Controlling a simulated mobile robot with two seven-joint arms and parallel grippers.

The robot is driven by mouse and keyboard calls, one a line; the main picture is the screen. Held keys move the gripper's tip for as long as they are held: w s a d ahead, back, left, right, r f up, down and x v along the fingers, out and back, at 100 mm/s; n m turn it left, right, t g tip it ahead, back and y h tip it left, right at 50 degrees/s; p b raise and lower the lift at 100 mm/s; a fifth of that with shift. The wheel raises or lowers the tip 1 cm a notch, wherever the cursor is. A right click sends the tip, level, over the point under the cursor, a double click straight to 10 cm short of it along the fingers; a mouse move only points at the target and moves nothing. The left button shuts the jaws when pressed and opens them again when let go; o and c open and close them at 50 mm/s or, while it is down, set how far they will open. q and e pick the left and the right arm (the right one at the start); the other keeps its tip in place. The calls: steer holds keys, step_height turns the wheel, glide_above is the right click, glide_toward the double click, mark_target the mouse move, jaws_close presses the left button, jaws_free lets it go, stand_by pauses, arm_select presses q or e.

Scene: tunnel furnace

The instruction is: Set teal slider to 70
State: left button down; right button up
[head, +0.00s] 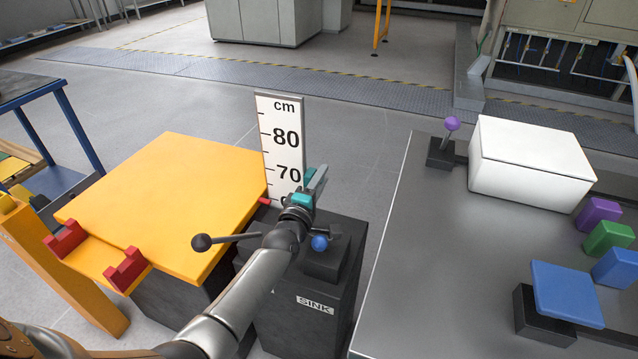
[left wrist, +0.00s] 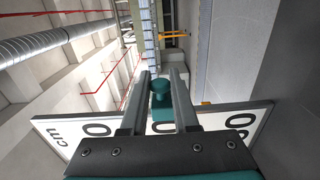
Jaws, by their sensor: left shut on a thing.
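A white upright scale (head: 278,122) marked in cm, with 80 and 70 readable, stands behind the black SINK pedestal (head: 330,285). A red pointer (head: 265,201) shows at its left edge, below the printed 70. My left gripper (head: 317,179) is at the front of the scale's lower part and hides the numbers below 70. In the left wrist view, the teal slider knob (left wrist: 160,88) sits between the fingers of my left gripper (left wrist: 161,75), which is shut on it. The scale (left wrist: 255,113) lies behind the fingers there. My right gripper is not in view.
A yellow platform (head: 165,190) with red brackets (head: 126,267) is left of the scale. A black-knobbed lever (head: 201,242) and a blue knob (head: 320,243) are close to my left arm. The grey table (head: 430,260) at right holds a white box (head: 528,160) and colored blocks.

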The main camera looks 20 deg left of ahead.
arm_select(q)
steer(key=shift+d, duration=0.1)
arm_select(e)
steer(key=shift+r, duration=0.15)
arm_select(q)
steer(key=c, duration=0.7)
jaws_free()
